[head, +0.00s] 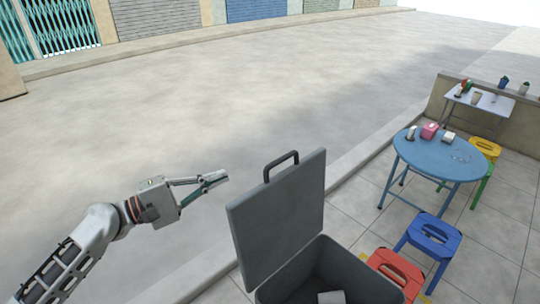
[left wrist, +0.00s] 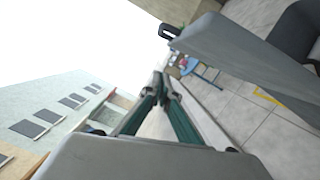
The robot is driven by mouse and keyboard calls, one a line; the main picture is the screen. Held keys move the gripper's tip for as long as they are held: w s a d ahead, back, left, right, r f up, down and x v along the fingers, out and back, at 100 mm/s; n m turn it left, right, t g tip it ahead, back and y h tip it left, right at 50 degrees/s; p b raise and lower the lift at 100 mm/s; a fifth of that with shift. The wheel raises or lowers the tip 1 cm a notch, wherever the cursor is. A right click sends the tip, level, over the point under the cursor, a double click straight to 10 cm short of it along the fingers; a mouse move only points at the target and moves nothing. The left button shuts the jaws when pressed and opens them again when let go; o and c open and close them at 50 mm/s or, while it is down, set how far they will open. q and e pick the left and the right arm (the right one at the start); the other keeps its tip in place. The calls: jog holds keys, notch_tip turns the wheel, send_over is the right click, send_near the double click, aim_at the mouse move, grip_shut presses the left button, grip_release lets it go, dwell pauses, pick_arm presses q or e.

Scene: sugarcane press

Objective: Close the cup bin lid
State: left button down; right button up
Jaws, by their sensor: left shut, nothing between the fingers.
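The grey cup bin (head: 330,272) stands at the bottom of the head view. Its lid (head: 278,220) is raised nearly upright, with a dark handle (head: 281,165) on its top edge. A pale cup-like item (head: 331,297) shows inside the bin. My left gripper (head: 222,177) is shut and empty, to the left of the lid and apart from it, at about the height of its upper part. In the left wrist view the fingertips (left wrist: 162,84) meet, and the lid (left wrist: 235,55) is at the upper right with its handle (left wrist: 169,31). My right gripper is not in view.
A red stool (head: 392,268) stands close to the bin's right. A blue stool (head: 432,235) and a round blue table (head: 446,153) with small items stand farther right. The pavement and road to the left of the lid are clear.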

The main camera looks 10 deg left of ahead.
pick_arm(q)
jog(key=w+d+r+p, duration=0.3)
jog(key=w+d, duration=0.1)
jog(key=d, duration=0.6)
jog(key=shift+w+d, duration=0.15)
jog(key=shift+w, duration=0.2)
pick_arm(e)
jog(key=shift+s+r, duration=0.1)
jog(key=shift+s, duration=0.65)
